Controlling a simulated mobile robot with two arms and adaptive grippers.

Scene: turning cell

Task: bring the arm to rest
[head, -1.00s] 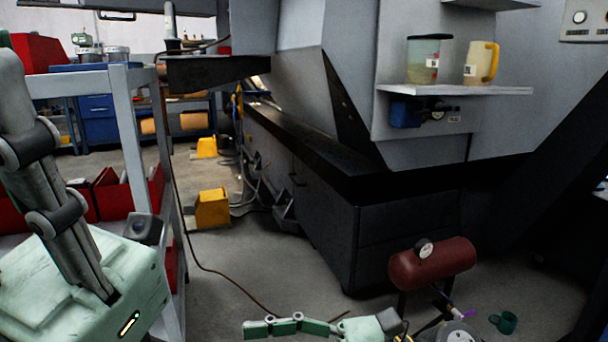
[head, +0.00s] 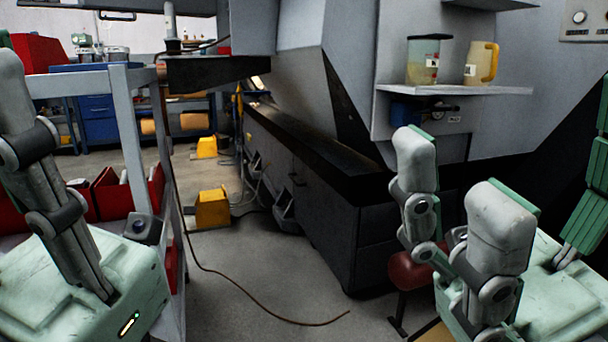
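My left gripper (head: 48,190) stands at the left edge of the head view, pale green with grey jointed fingers. One finger points up in full view and the other fingers are mostly cut off by the frame, so its opening does not show. My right gripper (head: 525,185) is at the lower right with its fingers pointing up. Two fingers stand on its left side and one on its right side, spread apart. Nothing shows between them. It covers most of a dark red tank (head: 408,272) on the floor behind it.
A grey shelf rack (head: 130,130) with red bins (head: 112,195) stands close beside my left gripper. A large grey machine (head: 310,190) fills the middle. Its small shelf (head: 455,90) holds a clear container (head: 423,65) and a yellow-handled jug (head: 480,63). A cable (head: 250,302) crosses the open floor.

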